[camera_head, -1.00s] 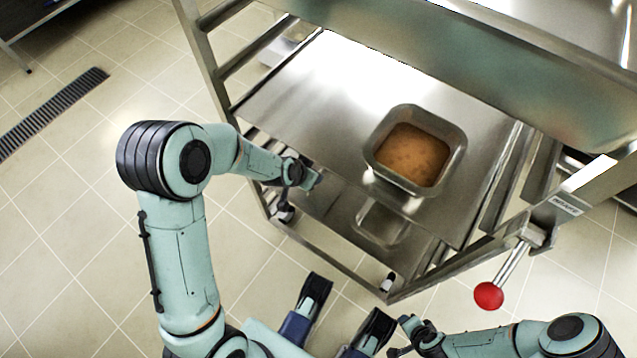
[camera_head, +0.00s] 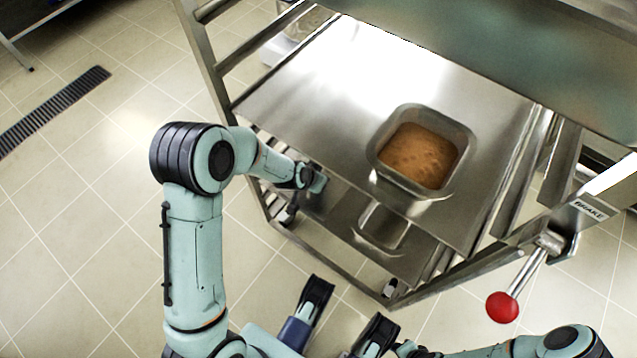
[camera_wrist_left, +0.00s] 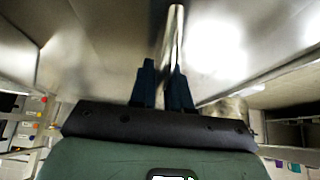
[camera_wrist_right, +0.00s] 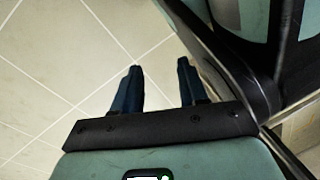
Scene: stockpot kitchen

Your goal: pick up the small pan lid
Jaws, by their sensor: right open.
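No pan lid can be made out in any view. A square metal pan (camera_head: 455,133) with brown food in it stands uncovered on a steel rack shelf in the head view. My left gripper (camera_head: 318,183) is at the near edge of that shelf, left of the pan. In the left wrist view its fingers (camera_wrist_left: 163,75) are close together, with a thin bright metal edge beside or between them; whether they clamp it is unclear. My right gripper (camera_head: 347,303) is open and empty above the floor in front of the rack. It also shows in the right wrist view (camera_wrist_right: 157,80).
The steel shelf (camera_head: 310,90) is mostly bare around the pan. A lower shelf (camera_head: 345,205) shows below it. A red-knobbed brake lever (camera_head: 502,307) sticks out at right, near my right arm. Tiled floor (camera_head: 90,230) is open at left.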

